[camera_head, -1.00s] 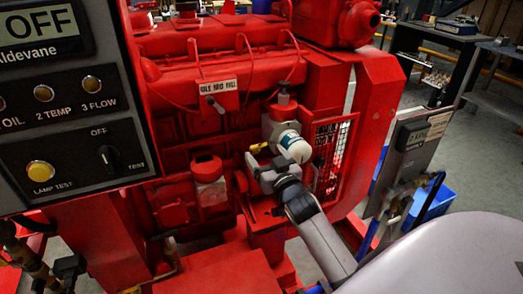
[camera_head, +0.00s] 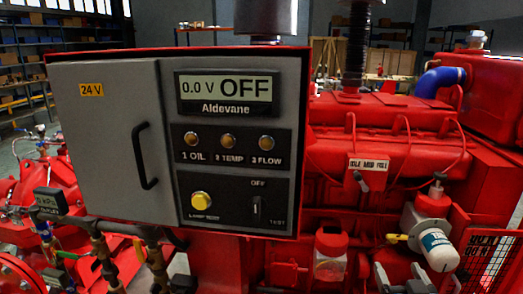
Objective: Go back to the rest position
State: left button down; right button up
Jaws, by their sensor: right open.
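My right gripper (camera_head: 400,277) shows at the bottom edge, right of centre, in the head view. Its two fingertips stand apart with nothing seen between them. It is below and left of the white canister (camera_head: 437,248) on the red engine (camera_head: 385,125). The rest of my right arm is cut off by the bottom edge. My left gripper is not in view.
A grey control cabinet (camera_head: 105,150) with a black handle (camera_head: 146,157) fills the left centre. Its display (camera_head: 227,91) reads 0.0 V OFF. Red pump parts and pipes (camera_head: 105,262) lie at lower left. Shelves (camera_head: 65,45) stand far behind.

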jog(key=s+a+f+n+g+y, duration=0.2)
jog(key=s+a+f+g, duration=0.1)
jog(key=s+a+f, duration=0.4)
jog(key=s+a+f+n+g+y, duration=0.2)
jog(key=s+a+f+g+y, duration=0.1)
jog(key=s+a+f, duration=0.4)
jog(key=s+f, duration=0.3)
jog(key=s, duration=0.4)
jog(key=shift+s+a+f, duration=0.2)
jog(key=shift+s+a, duration=0.05)
